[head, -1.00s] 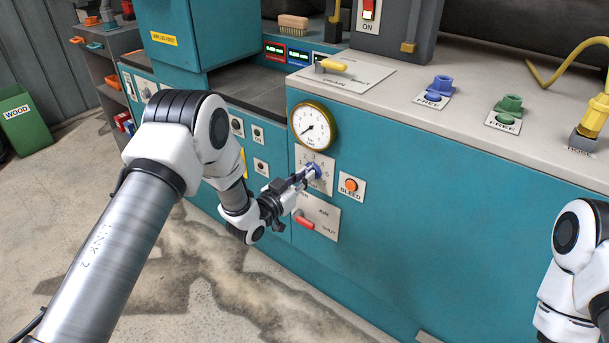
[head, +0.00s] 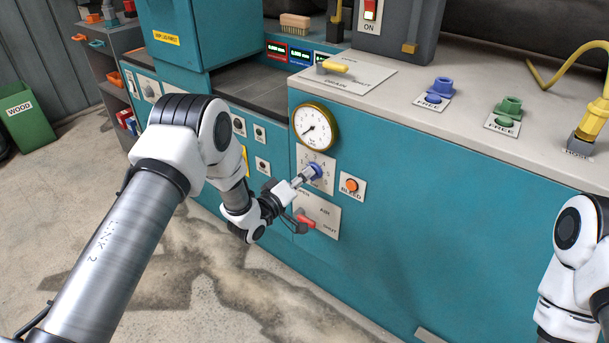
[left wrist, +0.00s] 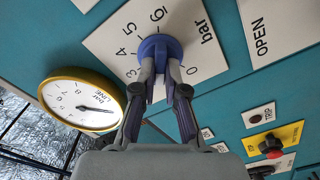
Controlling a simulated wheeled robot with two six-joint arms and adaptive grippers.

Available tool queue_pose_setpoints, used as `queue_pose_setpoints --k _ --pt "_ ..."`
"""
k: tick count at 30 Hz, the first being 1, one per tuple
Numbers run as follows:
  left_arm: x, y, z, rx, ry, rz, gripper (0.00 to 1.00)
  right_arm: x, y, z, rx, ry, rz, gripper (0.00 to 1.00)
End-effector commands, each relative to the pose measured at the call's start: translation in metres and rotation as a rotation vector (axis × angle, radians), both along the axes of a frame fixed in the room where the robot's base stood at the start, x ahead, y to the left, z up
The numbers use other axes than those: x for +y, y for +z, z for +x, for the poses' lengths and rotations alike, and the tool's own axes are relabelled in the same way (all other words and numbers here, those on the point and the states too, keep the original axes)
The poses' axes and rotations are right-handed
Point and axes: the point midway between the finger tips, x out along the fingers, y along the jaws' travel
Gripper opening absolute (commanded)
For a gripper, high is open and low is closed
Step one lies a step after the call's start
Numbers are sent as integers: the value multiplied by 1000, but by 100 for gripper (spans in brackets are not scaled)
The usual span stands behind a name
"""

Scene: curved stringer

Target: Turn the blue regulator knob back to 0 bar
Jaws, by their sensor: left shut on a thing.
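The blue regulator knob (head: 315,171) sits on a white dial plate (left wrist: 108,42) below the pressure gauge. In the left wrist view the knob (left wrist: 160,46) shows large, with printed numbers and "bar" around it. My left gripper (head: 298,182) is shut on the knob, one finger on each side of it, as the left wrist view (left wrist: 160,78) shows. I cannot tell which number the knob points to. The round gauge (head: 315,127) has a yellow rim; its needle points to the lower left in the head view. My right gripper is out of view.
The orange BLEED button (head: 351,185) is right of the dial plate. A red lever (head: 306,221) on its plate is just below my left gripper. A yellow lever (head: 333,66) and blue (head: 440,87) and green (head: 507,106) fittings stand on the bench top.

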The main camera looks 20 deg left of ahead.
Motion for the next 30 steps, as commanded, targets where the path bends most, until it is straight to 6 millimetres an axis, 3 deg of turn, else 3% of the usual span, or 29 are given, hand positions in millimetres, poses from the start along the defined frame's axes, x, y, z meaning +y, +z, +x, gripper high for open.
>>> queue_pose_setpoints --k 30 --pt "1 -5 0 322 1 -884 0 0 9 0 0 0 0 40"
